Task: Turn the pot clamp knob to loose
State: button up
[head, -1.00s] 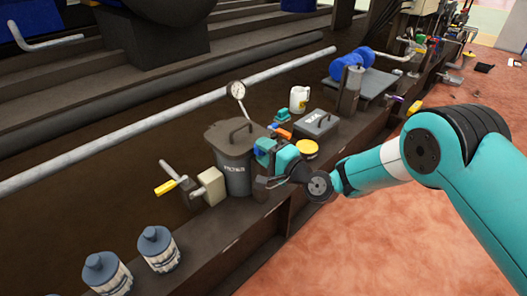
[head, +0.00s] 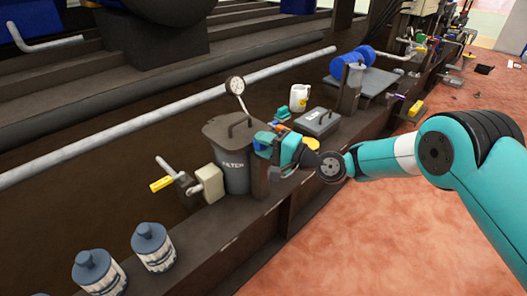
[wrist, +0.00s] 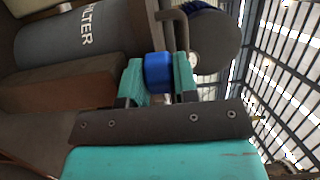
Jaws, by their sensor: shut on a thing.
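The dark grey filter pot (head: 233,172) stands on the ledge with its lid and handle on top. It also shows at the upper left of the wrist view (wrist: 55,42), with its lettering turned sideways. The pot clamp knob (wrist: 158,70) is blue and round. My gripper (wrist: 158,80) is shut on it, with one teal finger on each side. In the head view, my gripper (head: 271,144) is at the pot's right side, and the knob is mostly hidden. The knob's turn position cannot be read.
A brown block (wrist: 65,88) lies close to my gripper in the wrist view. The floor at right is open.

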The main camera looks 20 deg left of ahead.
jog(key=shift+g, duration=0.5)
jog(key=o, duration=0.6)
jog(key=shift+o, duration=0.2)
jog(key=s+d+b, duration=0.2)
jog(key=d+b, duration=0.5)
jog(key=d, duration=1)
jog(key=shift+d, duration=0.2)
